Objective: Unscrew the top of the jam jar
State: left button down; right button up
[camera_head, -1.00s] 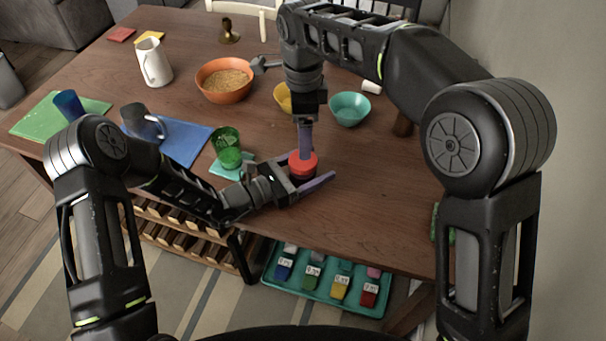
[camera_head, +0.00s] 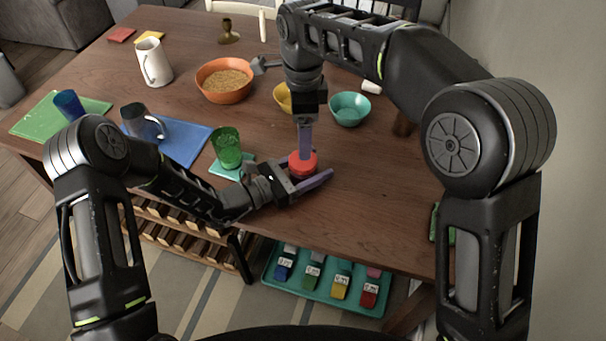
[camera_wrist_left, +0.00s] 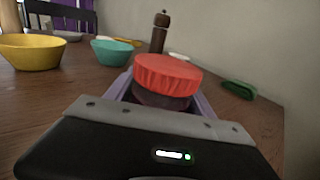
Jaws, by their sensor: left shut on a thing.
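The jam jar (camera_wrist_left: 160,97) has a dark body and a red lid (camera_wrist_left: 168,72) with a ridged edge. It stands upright on the table near the front edge. The red lid also shows in the head view (camera_head: 303,166). My left gripper (camera_head: 307,171) is shut on the jar, with its purple fingers on either side of the body below the lid. My right gripper (camera_head: 305,158) points straight down over the lid. Its fingers overlap edge-on, so their opening and any gap to the lid cannot be told. The wrist view shows no fingers on the lid.
A green cup (camera_head: 228,146) stands close to my left gripper. Behind are a teal bowl (camera_head: 349,110), a yellow bowl (camera_head: 283,98) and an orange bowl (camera_head: 223,80).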

aim_at(303, 173)
jog(key=shift+s+a+r, duration=0.1)
jog(key=shift+s+a, duration=0.1)
jog(key=shift+a, duration=0.3)
jog(key=shift+w+d, duration=0.25)
jog(key=shift+d, duration=0.3)
jog(key=shift+f, duration=4.1)
